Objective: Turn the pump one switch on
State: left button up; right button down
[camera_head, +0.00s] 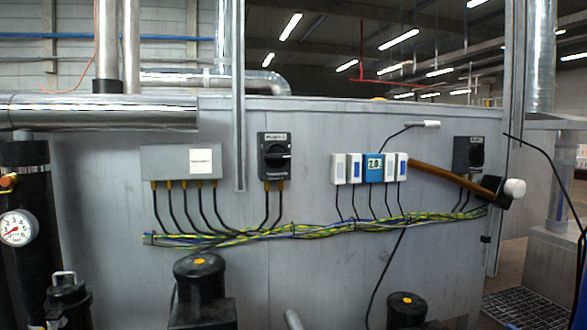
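Two dark rotary switch boxes are mounted on the grey metal wall. One switch (275,157) is left of centre, with a black knob whose handle lies roughly horizontal and a small white label above it. The other switch (468,154) is at the right, with a dark round knob and a label above it. The lettering on both labels is too small to read surely, so I cannot tell which is pump one. Neither of my grippers shows.
A grey box (182,161) and a row of white and blue modules (374,168) sit on the wall, with cables below. Black pump motors (199,275) stand in front. A pressure gauge (16,228) is at far left. A black cable hangs at right.

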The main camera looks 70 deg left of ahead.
aim_at(276, 155)
jog(key=i+u, duration=0.1)
jog(key=u, duration=0.4)
jog(key=i+l+u, duration=0.1)
jog(key=u, duration=0.35)
